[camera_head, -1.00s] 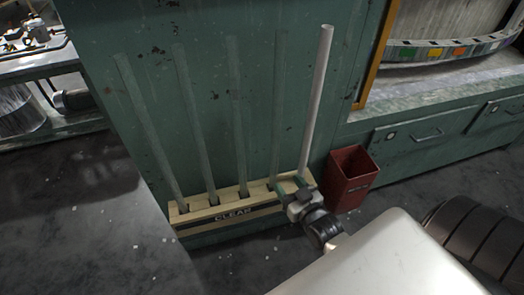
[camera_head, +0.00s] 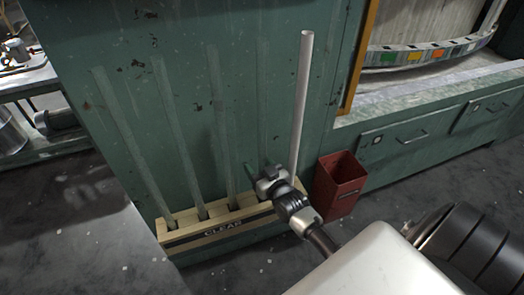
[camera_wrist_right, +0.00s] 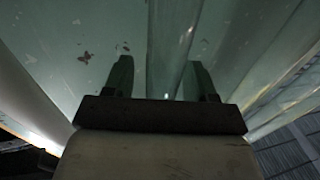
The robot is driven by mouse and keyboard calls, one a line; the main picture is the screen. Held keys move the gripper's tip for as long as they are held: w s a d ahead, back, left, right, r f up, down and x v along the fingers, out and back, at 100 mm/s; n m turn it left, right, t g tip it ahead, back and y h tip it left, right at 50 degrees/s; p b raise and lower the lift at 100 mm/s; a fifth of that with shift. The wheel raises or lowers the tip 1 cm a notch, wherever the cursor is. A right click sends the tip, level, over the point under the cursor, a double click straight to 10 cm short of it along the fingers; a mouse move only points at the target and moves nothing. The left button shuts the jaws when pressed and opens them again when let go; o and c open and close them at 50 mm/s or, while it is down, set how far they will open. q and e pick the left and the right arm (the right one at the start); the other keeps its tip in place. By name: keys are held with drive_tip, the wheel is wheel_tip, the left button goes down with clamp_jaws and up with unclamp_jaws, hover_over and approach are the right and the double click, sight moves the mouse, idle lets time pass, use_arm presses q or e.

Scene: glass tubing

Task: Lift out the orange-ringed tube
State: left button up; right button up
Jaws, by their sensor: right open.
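Several long upright tubes stand in a wooden rack (camera_head: 188,236) labelled CLEAN, against a green panel. Most are clear glass, such as the tubes at left (camera_head: 130,140) and centre (camera_head: 222,125). The rightmost tube (camera_head: 301,105) is opaque and whitish. I make out no orange ring on any tube. My right gripper (camera_head: 258,174) is open just above the rack's right part, at the clear tube (camera_head: 263,95) beside the whitish one. In the right wrist view, a clear tube (camera_wrist_right: 165,45) passes between the open fingers (camera_wrist_right: 160,75); contact cannot be told. My left gripper is out of view.
A red open bin (camera_head: 341,184) stands on the floor right of the rack. Green drawers (camera_head: 415,135) lie beyond it. A metal bench (camera_head: 30,78) with equipment is at far left. The floor in front of the rack's left part is clear.

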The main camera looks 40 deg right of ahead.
drive_tip(key=c, duration=1.1)
drive_tip(key=shift+o, duration=0.2)
drive_tip(key=shift+r, duration=0.15)
